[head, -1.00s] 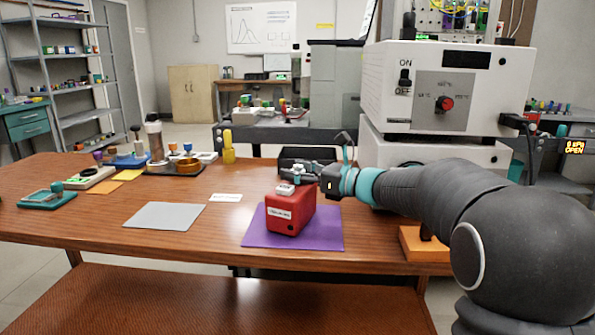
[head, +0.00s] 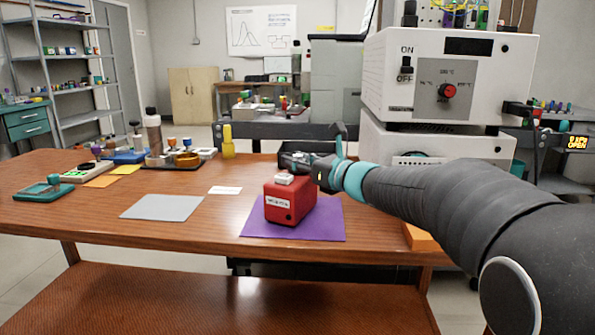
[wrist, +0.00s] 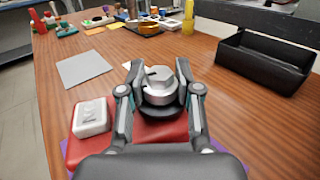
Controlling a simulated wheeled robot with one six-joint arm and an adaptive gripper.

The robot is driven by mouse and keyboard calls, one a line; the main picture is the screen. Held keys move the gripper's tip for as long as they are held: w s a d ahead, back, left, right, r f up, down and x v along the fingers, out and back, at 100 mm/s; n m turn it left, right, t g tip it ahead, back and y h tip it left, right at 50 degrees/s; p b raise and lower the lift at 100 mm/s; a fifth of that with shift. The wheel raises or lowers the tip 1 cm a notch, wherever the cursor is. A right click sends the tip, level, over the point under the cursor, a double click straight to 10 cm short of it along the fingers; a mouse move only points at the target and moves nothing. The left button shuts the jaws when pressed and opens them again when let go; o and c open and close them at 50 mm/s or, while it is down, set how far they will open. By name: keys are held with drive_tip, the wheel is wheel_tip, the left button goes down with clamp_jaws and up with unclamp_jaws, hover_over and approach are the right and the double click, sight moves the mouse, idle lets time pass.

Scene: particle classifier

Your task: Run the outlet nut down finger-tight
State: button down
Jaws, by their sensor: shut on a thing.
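The red unit (head: 290,203) stands on a purple mat (head: 325,228) on the wooden table. A silver hex nut (wrist: 160,86) on a round collar sits over the red top in the wrist view. My gripper (wrist: 159,80) has one finger on each side of the nut and is shut on it. In the head view my gripper (head: 300,168) is at the top rear of the red unit, where its dark fingers hide the nut. A white block (wrist: 91,117) sits on the red top, left of my gripper. The nut's thread is hidden.
A black open tray (wrist: 265,62) stands behind and right of the unit. A grey sheet (head: 162,207) and a white card (head: 225,190) lie flat at left. White instruments (head: 445,85) stand at right, behind my arm.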

drive_tip(key=shift+t, duration=0.3)
drive_tip(key=c, duration=0.8)
unclamp_jaws()
drive_tip(key=shift+o, duration=0.2)
drive_tip(key=shift+s+d, duration=0.1)
drive_tip(key=shift+d, duration=0.05)
drive_tip(key=v, duration=1.1)
drive_tip(key=shift+s+d+r, duration=0.2)
drive_tip(key=shift+s+d, duration=0.05)
drive_tip(key=shift+s, duration=0.1)
